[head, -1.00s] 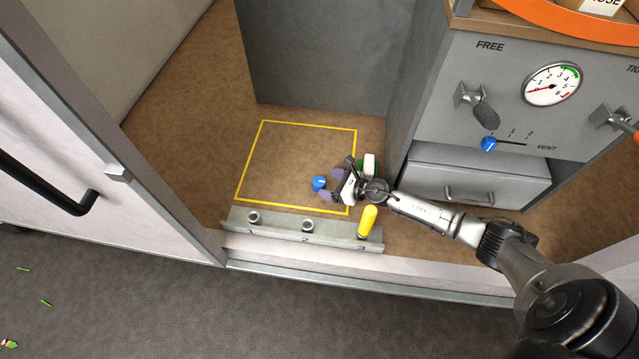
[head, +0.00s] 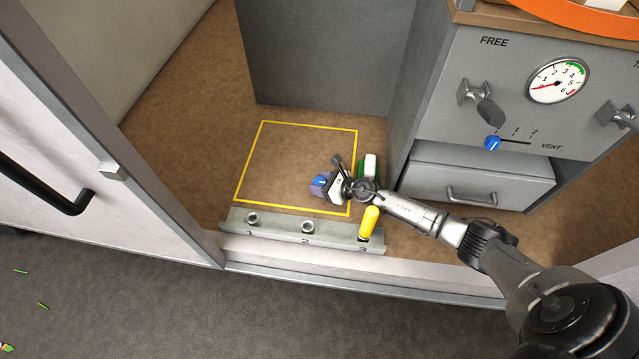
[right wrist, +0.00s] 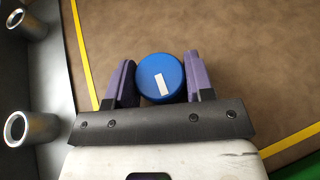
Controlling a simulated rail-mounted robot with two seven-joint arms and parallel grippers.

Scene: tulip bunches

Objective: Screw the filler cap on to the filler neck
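The blue round filler cap (head: 320,182), with a white mark on top, is at the lower right of the yellow outlined square on the brown floor. It also shows in the right wrist view (right wrist: 161,77). My right gripper (head: 321,186) has its purple pads on both sides of the cap, close against it, and looks shut on it. Short metal necks stand on a grey rail numbered 1, 2 and 3: neck 1 (head: 252,219) and neck 2 (head: 307,226) are open. A yellow piece (head: 369,219) is at position 3. My left gripper is not in view.
A green and white object (head: 370,167) stands just behind my right wrist. A grey cabinet with a drawer (head: 480,180), gauge and levers is at the right. A grey block (head: 325,55) is behind the square. The square's left part is clear.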

